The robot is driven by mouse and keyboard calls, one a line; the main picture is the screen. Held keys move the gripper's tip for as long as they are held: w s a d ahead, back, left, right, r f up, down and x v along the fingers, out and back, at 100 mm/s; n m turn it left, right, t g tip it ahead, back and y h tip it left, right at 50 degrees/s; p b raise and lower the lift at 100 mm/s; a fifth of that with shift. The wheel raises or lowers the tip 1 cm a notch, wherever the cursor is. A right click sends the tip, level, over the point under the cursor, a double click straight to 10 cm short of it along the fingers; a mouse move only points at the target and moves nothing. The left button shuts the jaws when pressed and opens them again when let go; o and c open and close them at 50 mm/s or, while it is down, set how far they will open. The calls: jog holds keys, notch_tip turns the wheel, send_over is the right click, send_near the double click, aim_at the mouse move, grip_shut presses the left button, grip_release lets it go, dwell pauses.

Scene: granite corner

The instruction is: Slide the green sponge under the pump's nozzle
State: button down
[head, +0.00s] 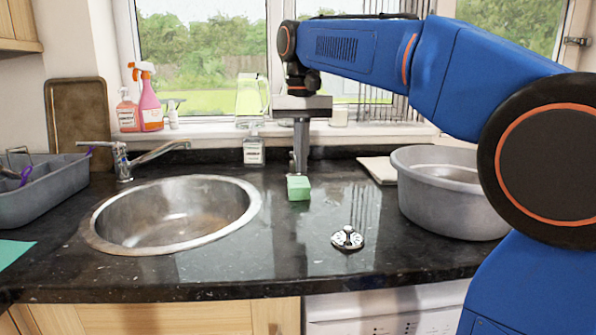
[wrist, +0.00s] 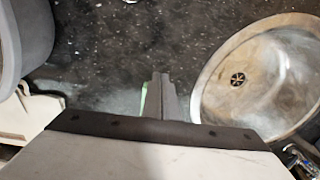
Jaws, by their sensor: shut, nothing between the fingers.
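The green sponge (head: 299,188) lies on the black worktop just right of the sink. My gripper (head: 298,168) points down right behind it, with the fingers shut and empty. The tips look close to or touching the sponge's far side; I cannot tell which. In the wrist view the shut fingers (wrist: 160,85) hide most of the sponge, and only a green sliver (wrist: 143,98) shows beside them. The pump bottle (head: 253,151), clear with a white label, stands at the back behind the sink, left of my gripper. Its nozzle is too small to make out clearly.
The round steel sink (head: 101,234) lies left of the sponge. A metal plug (head: 347,238) lies front right. The tap (head: 125,165) stands behind the sink. Worktop around the sponge is clear.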

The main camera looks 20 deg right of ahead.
aim_at(297, 180)
notch_tip(297, 180, down, 9)
jog(key=shift+s+r, duration=0.1)
jog(key=shift+r, duration=0.05)
jog(key=shift+f, duration=0.35)
jog(key=shift+w+d+r, duration=0.1)
jog(key=shift+w+d, duration=0.1)
jog(key=shift+w, duration=0.8)
jog(key=shift+w+d, duration=0.2)
jog(key=shift+w, duration=0.8)
jog(key=w, duration=0.2)
jog(key=w+d, duration=0.1)
jog(key=w, duration=0.4)
jog(key=shift+d, duration=0.15)
jog(key=shift+s, duration=0.15)
